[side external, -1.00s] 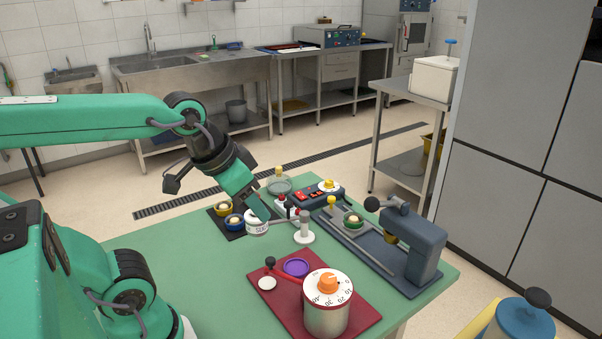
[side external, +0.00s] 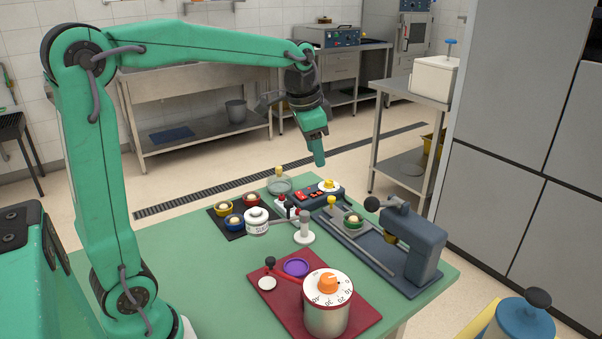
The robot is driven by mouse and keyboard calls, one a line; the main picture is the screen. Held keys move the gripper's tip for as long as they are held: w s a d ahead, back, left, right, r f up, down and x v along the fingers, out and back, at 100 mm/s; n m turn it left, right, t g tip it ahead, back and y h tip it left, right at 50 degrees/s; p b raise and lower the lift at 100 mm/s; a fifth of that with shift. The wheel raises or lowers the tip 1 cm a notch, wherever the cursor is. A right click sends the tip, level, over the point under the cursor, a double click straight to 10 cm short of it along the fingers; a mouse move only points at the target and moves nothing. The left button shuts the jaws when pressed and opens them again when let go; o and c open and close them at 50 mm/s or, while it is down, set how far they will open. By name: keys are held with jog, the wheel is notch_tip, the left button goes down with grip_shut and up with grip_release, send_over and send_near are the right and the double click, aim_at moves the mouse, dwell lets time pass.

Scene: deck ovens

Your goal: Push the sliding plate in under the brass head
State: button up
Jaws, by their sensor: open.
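The blue-grey press (side external: 424,250) stands at the right of the green table. Its brass head (side external: 390,238) hangs under the top arm. The sliding plate (side external: 345,232) lies on the press's base to the left of the head, out from under it. The plate carries a green ring (side external: 353,220) with something pale inside, and a yellow knob (side external: 331,202) stands at its far left end. My gripper (side external: 319,162) is open and points down, well above the back of the table, apart from the plate. Its fingers overlap in this view, and I see nothing held.
A red board (side external: 262,290) with a large dial pot (side external: 327,312) is in front.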

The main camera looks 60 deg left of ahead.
jog(key=w+a+f+m+g, duration=0.1)
jog(key=w+a+f, duration=0.2)
jog(key=w, duration=0.2)
jog(key=w+a+f+m, duration=0.1)
jog(key=w+a+f, duration=0.1)
jog(key=w, duration=0.2)
jog(key=m+g, duration=0.2)
jog(key=m, duration=0.1)
send_over(332, 197)
notch_tip(332, 197, down, 12)
jog(key=shift+r, duration=0.25)
jog(key=shift+f, duration=3.9)
jog(key=shift+c, duration=0.3)
grip_shut()
